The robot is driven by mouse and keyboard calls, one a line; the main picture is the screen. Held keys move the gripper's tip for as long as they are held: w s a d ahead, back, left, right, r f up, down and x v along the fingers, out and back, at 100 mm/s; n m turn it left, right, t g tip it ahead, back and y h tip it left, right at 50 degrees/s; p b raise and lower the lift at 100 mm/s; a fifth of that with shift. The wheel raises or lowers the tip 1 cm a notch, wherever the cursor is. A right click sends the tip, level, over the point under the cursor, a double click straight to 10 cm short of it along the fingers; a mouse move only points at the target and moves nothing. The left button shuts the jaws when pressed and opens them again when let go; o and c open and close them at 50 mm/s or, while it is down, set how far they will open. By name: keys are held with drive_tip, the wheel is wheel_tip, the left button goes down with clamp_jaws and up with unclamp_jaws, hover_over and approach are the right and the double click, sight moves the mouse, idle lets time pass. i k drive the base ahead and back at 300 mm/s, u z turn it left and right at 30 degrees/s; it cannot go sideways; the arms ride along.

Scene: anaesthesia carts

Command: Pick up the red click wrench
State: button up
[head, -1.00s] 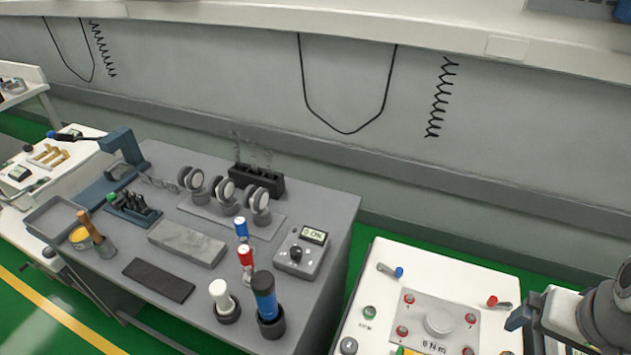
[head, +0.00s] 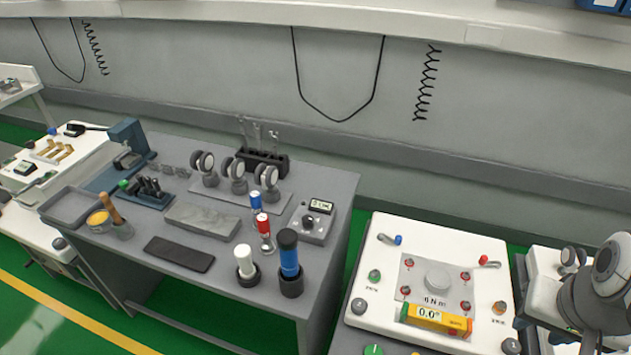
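A small tool with a red end and a grey shank, which looks like the red click wrench (head: 488,261), lies on the white cart top (head: 385,300), right of the torque plate. Nothing is visibly held.
The torque plate (head: 410,268) carries several red knobs. A yellow-orange angle display (head: 436,317) reads 0.0°. The grey bench (head: 330,210) stands left, with a red-capped tool (head: 263,226), a blue-handled tool (head: 289,258) and a meter (head: 311,222). Green floor shows between bench and cart.

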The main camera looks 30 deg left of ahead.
sight(266, 246)
drive_tip(key=u, duration=0.4)
drive_tip(key=k, duration=0.15)
drive_tip(key=u, duration=2.9)
drive_tip(key=k, duration=0.9)
drive_tip(key=z, duration=1.2)
drive_tip(key=i, duration=1.1)
